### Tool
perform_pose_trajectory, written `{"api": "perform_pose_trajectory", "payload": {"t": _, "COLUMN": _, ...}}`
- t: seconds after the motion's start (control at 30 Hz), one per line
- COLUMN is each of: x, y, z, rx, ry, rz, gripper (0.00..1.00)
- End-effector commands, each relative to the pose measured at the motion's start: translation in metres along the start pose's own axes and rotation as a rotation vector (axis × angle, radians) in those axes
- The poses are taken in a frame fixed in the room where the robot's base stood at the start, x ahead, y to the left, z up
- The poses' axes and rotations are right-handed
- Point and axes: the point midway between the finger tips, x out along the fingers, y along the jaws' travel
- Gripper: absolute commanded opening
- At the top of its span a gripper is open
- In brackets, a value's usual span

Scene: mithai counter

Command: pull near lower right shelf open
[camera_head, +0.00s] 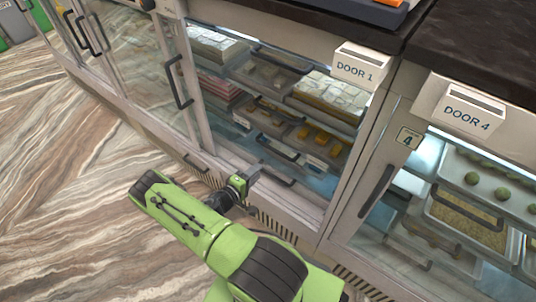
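The shelves sit inside the display case under the sign DOOR 1 (357,67). A lower shelf with trays of orange-brown sweets (317,137) is on the right of this bay, and a dark bar handle (277,150) shows at its front. Another dark handle (276,179) is lower, close to my gripper. My gripper (250,175) is at the lower front of the bay, left of that handle. Its fingers are small and partly hidden by the wrist, so I cannot tell whether they are open or touching anything.
A glass door with a dark handle (179,82) stands left of the bay. The DOOR 4 cabinet (470,112), holding trays of sweets, is on the right. A dark counter top overhangs above. The marbled floor (75,200) is clear at left.

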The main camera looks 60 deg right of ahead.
Motion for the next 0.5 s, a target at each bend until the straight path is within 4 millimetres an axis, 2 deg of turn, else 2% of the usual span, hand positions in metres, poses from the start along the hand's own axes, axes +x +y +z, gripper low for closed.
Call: {"api": "perform_pose_trajectory", "payload": {"t": 0.5, "x": 0.123, "y": -0.001, "z": 0.002, "rx": 0.006, "ry": -0.007, "rz": 0.000, "gripper": 0.37}}
